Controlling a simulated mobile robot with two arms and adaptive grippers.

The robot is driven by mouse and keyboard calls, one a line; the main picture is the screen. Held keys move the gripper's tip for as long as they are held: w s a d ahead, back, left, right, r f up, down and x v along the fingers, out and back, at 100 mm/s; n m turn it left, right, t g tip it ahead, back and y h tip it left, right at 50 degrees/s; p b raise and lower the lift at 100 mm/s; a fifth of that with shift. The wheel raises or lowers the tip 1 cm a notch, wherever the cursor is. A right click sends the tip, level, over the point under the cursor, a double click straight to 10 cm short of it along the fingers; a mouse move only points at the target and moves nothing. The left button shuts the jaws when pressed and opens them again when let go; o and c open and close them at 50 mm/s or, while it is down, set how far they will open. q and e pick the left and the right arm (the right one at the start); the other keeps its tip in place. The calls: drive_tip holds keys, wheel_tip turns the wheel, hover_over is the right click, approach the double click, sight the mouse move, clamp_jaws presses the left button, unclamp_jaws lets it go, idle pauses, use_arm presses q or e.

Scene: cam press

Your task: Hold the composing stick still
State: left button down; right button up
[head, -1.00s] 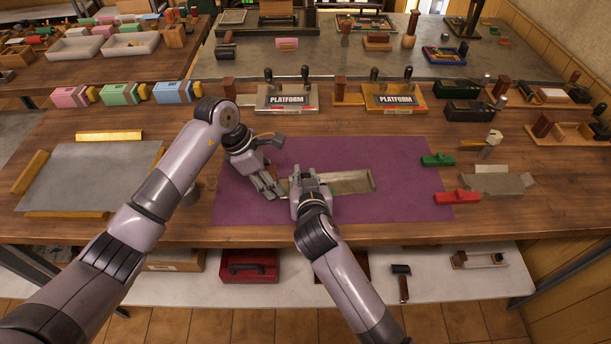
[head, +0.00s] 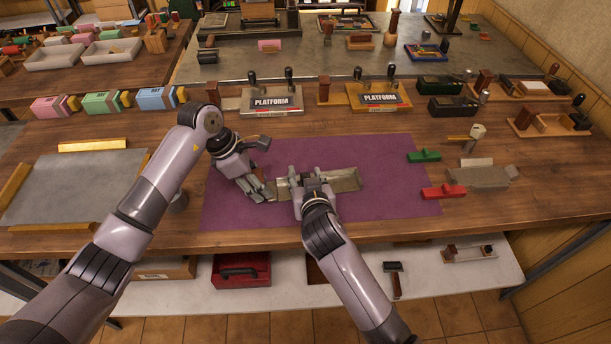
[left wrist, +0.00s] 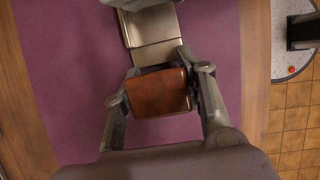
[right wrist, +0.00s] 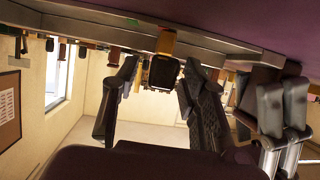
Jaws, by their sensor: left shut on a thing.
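The composing stick (head: 345,181) is a long metal tray lying flat on the purple mat (head: 400,207). It also shows in the left wrist view (left wrist: 150,28), with a brown block (left wrist: 158,92) at its near end. My left gripper (head: 265,191) is at the stick's left end, shut on that brown block, with one finger on each side (left wrist: 160,90). My right gripper (head: 311,180) is over the middle of the stick and hides part of it. In the right wrist view its fingers (right wrist: 160,88) are spread apart; whether they touch the stick cannot be told.
A green block (head: 424,156) and a red block (head: 443,193) lie at the mat's right edge. Two platform-labelled stands (head: 270,101) (head: 379,97) are behind the mat. A grey slab (head: 75,185) with yellow bars lies left. The mat's right part is clear.

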drive_tip(key=v, duration=1.2)
use_arm(q)
drive_tip(key=shift+b, duration=0.3)
use_arm(e)
drive_tip(key=shift+f, duration=0.3)
use_arm(q)
drive_tip(key=c, duration=1)
unclamp_jaws()
